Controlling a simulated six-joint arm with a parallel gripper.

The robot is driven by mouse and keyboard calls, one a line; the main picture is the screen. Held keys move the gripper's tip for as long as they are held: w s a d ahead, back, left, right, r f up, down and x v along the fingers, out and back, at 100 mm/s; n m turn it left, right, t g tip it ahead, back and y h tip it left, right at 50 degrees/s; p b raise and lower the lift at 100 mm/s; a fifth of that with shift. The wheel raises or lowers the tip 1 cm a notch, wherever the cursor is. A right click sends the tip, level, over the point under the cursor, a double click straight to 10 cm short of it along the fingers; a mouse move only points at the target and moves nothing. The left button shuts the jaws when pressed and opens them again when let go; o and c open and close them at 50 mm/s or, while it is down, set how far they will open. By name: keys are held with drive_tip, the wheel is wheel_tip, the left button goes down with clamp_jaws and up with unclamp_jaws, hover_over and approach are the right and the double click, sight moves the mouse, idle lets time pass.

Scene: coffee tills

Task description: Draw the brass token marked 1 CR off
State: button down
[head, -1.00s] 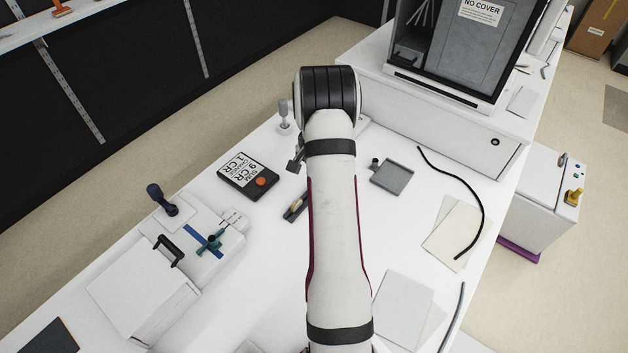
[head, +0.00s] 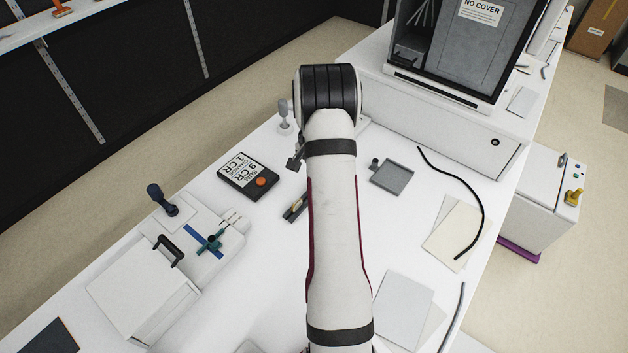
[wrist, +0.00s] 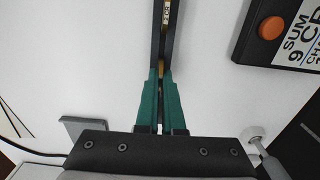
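A dark narrow holder (head: 296,208) lies on the white counter, partly hidden by my arm in the head view. In the wrist view this holder (wrist: 156,30) runs straight ahead of the fingers, and a brass piece with small printing (wrist: 167,12) shows in it. My gripper (wrist: 161,72) has two green fingers close together, pointing along the holder. A sliver of brass shows at the fingertips; whether they clamp it is unclear. No 1 CR marking is readable on the brass. The head view hides the fingers behind my arm.
A black sign with an orange button (head: 261,182) lists SUM and CHANGE amounts left of the holder. A grey tray (head: 392,177) stands to the right. A white machine with a dark lever (head: 162,200) is at the left. A black cable (head: 470,195) and papers lie at the right.

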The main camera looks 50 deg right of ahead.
drive_tip(key=shift+r, duration=0.3)
drive_tip(key=shift+r, duration=2.1)
